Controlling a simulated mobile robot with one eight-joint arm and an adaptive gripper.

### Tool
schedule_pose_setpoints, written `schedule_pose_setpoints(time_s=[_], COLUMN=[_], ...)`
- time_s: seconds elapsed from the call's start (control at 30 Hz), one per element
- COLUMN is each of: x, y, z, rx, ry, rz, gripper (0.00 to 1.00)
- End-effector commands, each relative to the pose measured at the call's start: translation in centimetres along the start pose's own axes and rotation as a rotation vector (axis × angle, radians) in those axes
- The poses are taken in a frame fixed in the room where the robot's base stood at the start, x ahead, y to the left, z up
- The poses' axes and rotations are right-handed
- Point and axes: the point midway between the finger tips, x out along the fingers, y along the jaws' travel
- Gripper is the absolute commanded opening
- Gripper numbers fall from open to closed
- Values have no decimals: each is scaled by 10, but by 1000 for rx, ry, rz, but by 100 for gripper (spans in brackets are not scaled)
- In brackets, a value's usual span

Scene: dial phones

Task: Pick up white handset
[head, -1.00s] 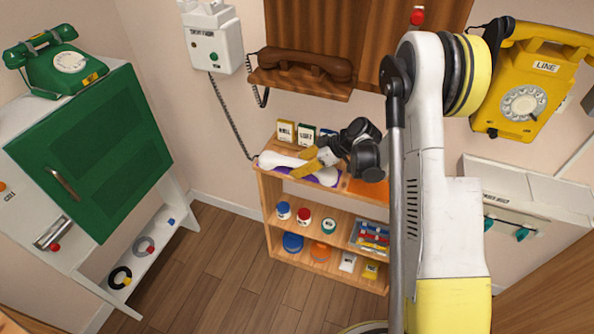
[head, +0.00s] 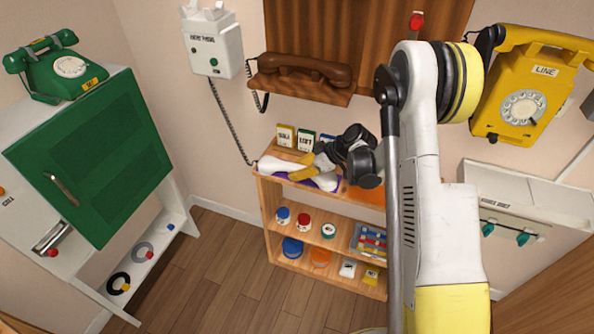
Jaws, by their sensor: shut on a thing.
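The white handset (head: 284,166) lies across the top of the small wooden shelf unit, over a purple patch (head: 295,181). Its left end shows clear, and its right end (head: 325,182) shows below my gripper. Whether the handset still touches the shelf top is hard to tell. A dark coiled cord (head: 232,120) runs from the white wall phone (head: 211,42) down to the handset's left end.
A brown handset (head: 300,70) rests on a wooden wall ledge above the shelf. Small boxes (head: 285,135) stand behind my gripper. A green phone (head: 58,68) sits on the cabinet at left, and a yellow phone (head: 522,105) hangs at right. Open floor (head: 215,270) lies left of the shelf.

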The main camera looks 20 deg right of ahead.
Motion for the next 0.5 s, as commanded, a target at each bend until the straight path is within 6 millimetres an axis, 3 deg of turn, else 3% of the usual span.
schedule_pose_setpoints(time_s=[0.5], x=[-53], y=[-3], z=[-53], rx=[0], ry=[1], rz=[0], gripper=[0])
